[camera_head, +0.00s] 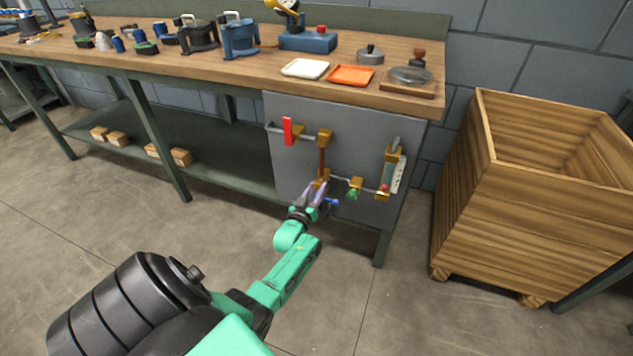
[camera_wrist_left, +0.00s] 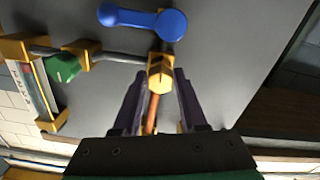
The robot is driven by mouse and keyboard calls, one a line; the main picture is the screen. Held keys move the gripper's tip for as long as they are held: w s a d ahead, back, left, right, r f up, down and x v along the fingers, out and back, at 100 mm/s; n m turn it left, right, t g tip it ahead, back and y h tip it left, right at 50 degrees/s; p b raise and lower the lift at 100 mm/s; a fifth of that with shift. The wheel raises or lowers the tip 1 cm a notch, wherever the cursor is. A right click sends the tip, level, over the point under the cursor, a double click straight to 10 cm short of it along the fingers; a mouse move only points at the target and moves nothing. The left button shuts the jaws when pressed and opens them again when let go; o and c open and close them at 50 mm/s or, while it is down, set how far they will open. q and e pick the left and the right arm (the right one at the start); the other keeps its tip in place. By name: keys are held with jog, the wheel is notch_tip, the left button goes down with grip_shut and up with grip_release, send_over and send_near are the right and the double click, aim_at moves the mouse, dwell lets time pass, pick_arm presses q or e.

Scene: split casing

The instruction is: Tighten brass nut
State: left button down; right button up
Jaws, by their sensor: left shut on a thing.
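The brass nut (camera_wrist_left: 160,75) is a yellow hex fitting on the pipework in the left wrist view. It sits between the two dark fingers of my left gripper (camera_wrist_left: 158,100), which is shut on it. A copper pipe (camera_wrist_left: 150,118) runs from the nut between the fingers. In the head view my left gripper (camera_head: 316,190) reaches the lower end of the vertical copper pipe (camera_head: 322,158) on the grey panel (camera_head: 350,130). The fingers partly cover the nut there. My right gripper is not in view.
A blue lever (camera_wrist_left: 145,20) lies close beyond the nut. A green knob (camera_head: 353,193), a red lever (camera_head: 288,128) and a gauge (camera_head: 398,175) are also on the panel. The workbench top (camera_head: 215,75) overhangs it. A wooden crate (camera_head: 480,200) stands right; the floor in front is clear.

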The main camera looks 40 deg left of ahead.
pick_arm(q)
jog(key=shift+f+m, duration=0.1)
jog(key=shift+m, duration=0.2)
jog(key=shift+c, duration=2.2)
grip_release()
jog(key=shift+s, duration=0.15)
jog(key=p+v, duration=0.4)
jog(key=v, duration=1)
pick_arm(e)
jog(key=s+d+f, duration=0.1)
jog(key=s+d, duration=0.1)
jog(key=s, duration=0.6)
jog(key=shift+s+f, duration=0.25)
pick_arm(q)
jog(key=shift+s+d, duration=0.15)
jog(key=shift+d, duration=0.05)
